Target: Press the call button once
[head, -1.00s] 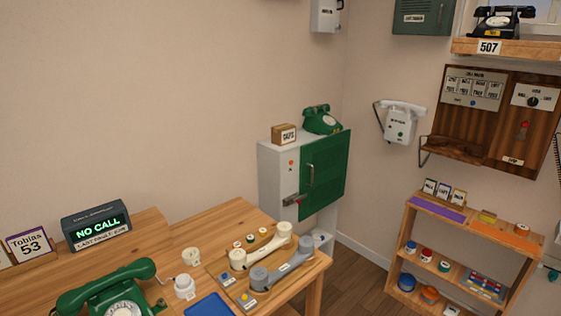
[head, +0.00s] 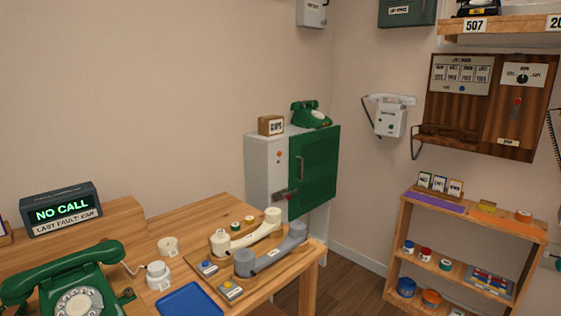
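No label reading "call button" can be made out. A wooden call board (head: 461,74) on the right wall has a panel with several small windows and a small blue button (head: 461,88) below them. On the desk, a blue button (head: 206,266) and a yellow button (head: 228,290) sit on wooden bases beside a cream handset (head: 245,236) and a grey handset (head: 270,258). A display (head: 62,213) reads "NO CALL". Neither gripper is in view.
A green dial phone (head: 75,285), a white crank-like part (head: 158,275) and a blue tray (head: 188,300) are on the desk. A cabinet (head: 265,160) with a green door stands behind the desk. A low shelf (head: 404,240) is at right. Bare floor (head: 345,285) lies between desk and shelf.

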